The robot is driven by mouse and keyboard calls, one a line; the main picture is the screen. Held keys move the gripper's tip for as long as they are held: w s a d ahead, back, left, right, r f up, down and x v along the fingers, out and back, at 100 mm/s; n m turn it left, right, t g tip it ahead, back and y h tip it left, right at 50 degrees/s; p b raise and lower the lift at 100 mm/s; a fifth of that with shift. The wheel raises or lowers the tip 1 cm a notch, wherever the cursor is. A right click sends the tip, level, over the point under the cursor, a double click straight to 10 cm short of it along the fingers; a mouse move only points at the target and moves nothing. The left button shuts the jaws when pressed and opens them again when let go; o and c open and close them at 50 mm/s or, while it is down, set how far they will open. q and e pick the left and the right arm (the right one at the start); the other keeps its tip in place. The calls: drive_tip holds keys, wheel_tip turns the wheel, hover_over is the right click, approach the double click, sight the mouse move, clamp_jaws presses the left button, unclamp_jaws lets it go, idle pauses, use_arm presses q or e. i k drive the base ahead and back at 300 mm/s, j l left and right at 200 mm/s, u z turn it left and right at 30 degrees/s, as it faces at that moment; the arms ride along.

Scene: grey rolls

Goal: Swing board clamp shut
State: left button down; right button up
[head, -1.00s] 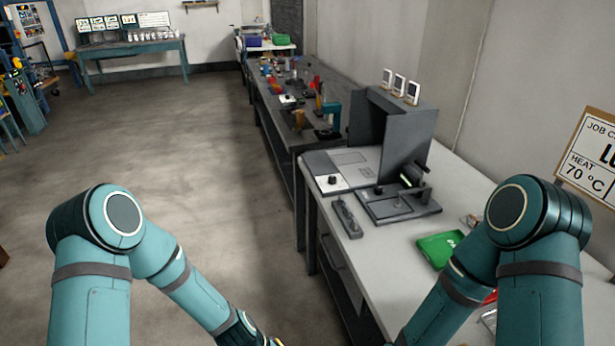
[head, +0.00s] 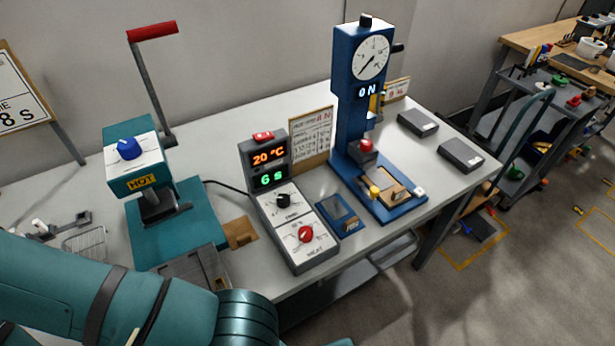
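Neither of my grippers is in view. One teal arm of mine crosses the lower left corner, in front of the bench.
A teal press (head: 170,225) marked HOT, with a raised red-handled lever (head: 153,31), stands left. A control box (head: 283,213) reads 20 °C and 6 s. Dark flat boxes (head: 461,155) lie right. A loaded cart (head: 560,100) stands beyond the bench.

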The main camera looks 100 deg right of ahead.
sight(374, 191)
drive_tip(key=k+j, duration=0.15)
drive_tip(key=k, duration=0.25)
drive_tip(key=k+j, duration=0.15)
drive_tip(key=k, duration=0.25)
drive_tip(key=z, duration=0.45)
drive_tip(key=k+z, duration=0.15)
drive_tip(key=z, duration=2.35)
drive_tip(key=k+l, duration=0.05)
drive_tip(key=l, duration=0.05)
